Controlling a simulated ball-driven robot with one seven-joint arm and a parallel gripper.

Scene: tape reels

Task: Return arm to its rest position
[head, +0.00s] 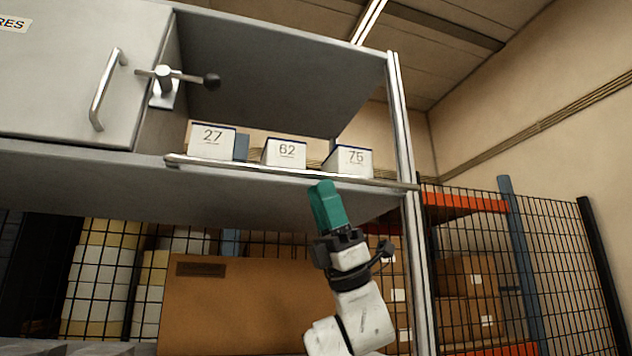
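My arm rises from the bottom of the head view in front of the shelf. My gripper (332,236) is at its upper end, below the shelf's front edge and the box marked 75. A teal block-shaped case (328,206) stands up out of the gripper, tilted slightly left. The gripper appears shut on its lower end; the fingertips are mostly hidden. The case's top overlaps the shelf's underside in the picture; I cannot tell the gap between them.
The grey shelf (268,202) has a front rail (230,168) and holds white boxes marked 27 (211,143), 62 (284,154) and 75 (349,161). A cabinet door (62,65) with a handle is at left. Mesh fencing (560,255) and a large cardboard box (235,310) stand behind.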

